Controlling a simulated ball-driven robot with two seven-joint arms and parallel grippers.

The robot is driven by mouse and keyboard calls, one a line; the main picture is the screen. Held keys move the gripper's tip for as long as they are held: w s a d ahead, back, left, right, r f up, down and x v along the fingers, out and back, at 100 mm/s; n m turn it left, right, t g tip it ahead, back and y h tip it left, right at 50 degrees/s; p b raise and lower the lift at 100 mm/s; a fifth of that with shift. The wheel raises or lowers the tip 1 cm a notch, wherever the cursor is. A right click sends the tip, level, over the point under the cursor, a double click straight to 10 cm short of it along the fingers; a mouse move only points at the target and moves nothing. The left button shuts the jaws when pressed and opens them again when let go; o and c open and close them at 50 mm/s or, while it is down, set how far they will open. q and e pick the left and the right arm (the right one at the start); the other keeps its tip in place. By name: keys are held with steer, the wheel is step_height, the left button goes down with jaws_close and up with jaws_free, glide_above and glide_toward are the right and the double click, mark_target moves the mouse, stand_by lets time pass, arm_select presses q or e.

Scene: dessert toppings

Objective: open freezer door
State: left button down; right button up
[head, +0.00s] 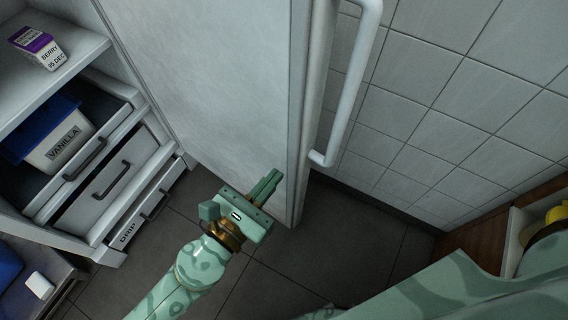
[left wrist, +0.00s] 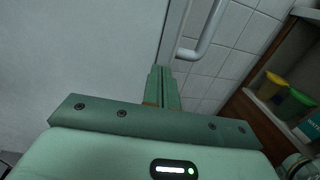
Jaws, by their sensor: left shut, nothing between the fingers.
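The freezer door (head: 225,70) stands swung open, with its inner face toward the shelves at the left. Its white bar handle (head: 352,85) is on the outer side, at the right of the door edge. The handle's lower end also shows in the left wrist view (left wrist: 203,38). The open freezer body (head: 85,225) is at the left. My left gripper (head: 272,177) is shut and empty by the lower part of the door, near its free edge and apart from the handle. Its closed fingers show in the left wrist view (left wrist: 162,75). My right gripper is out of view.
A berry carton (head: 38,47) sits on the upper shelf. A vanilla tub (head: 60,145) with a blue lid is in an open drawer. Tiled wall (head: 480,110) stands behind the handle. A wooden shelf unit with yellow (left wrist: 269,87) and green (left wrist: 294,104) items is at the right. Dark floor lies below.

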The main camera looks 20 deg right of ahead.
mark_target(292, 156)
arm_select(q)
steer(key=x, duration=0.2)
steer(key=shift+w+d, duration=0.25)
steer(key=shift+d, duration=0.05)
steer(key=shift+w+d, duration=0.3)
steer(key=shift+d, duration=0.25)
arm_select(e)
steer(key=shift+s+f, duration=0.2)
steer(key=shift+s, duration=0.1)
arm_select(q)
steer(key=shift+d, duration=0.1)
